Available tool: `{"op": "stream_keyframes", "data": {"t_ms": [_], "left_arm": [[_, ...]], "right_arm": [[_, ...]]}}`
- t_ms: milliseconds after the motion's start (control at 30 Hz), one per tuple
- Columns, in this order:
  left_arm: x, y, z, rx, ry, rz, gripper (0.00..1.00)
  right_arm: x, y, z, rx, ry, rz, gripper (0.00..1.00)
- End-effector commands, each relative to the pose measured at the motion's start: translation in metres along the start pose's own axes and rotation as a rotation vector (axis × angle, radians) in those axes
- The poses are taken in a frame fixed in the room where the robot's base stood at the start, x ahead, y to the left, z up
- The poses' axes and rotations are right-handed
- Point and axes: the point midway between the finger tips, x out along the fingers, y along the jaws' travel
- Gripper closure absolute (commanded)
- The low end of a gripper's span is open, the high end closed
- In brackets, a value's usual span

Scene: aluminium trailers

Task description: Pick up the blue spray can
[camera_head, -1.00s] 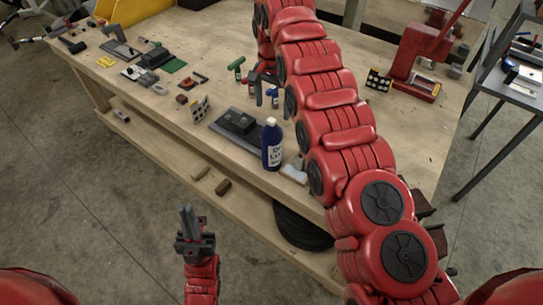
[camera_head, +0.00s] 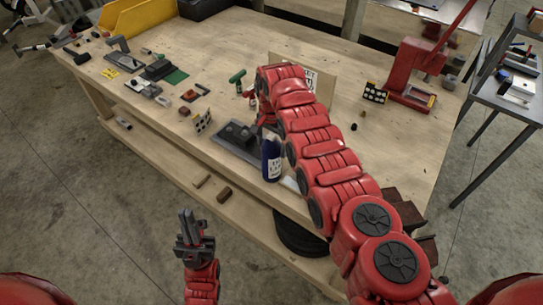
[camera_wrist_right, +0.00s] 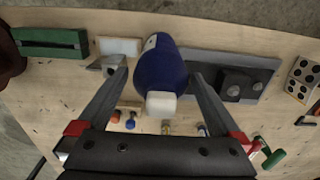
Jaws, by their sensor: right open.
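The blue spray can (camera_head: 271,160) with a white cap stands upright at the front edge of the workbench, its label partly visible. In the right wrist view the blue can (camera_wrist_right: 161,68) shows from above, cap towards the camera. My right gripper (camera_wrist_right: 158,74) is open, with one finger on each side of the can and a visible gap to each. In the head view the right arm reaches over the bench and the right fingers are mostly hidden behind the arm near the can. My left gripper (camera_head: 187,224) is shut and empty, in front of the bench.
A grey plate with dark blocks (camera_head: 238,137) lies close beside the can. A red press (camera_head: 420,70) is at the right. The bench's middle right is mostly clear.

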Motion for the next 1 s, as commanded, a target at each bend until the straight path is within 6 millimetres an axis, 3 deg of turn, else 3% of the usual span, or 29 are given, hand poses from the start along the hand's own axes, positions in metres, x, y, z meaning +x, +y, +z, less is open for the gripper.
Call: {"op": "stream_keyframes", "data": {"t_ms": [200, 733, 1000], "left_arm": [[-0.0004, 0.0, 0.0001, 0.0, 0.0, 0.0, 1.0], [-0.0004, 0.0, 0.0001, 0.0, 0.0, 0.0, 1.0], [-0.0003, 0.0, 0.0001, 0.0, 0.0, 0.0, 1.0]], "right_arm": [[0.0017, -0.0003, -0.0002, 0.0, 0.001, -0.001, 0.02], [0.0015, -0.0003, -0.0002, 0.0, 0.001, -0.001, 0.97], [0.0012, -0.0003, -0.0003, 0.0, 0.001, -0.001, 1.0]]}}
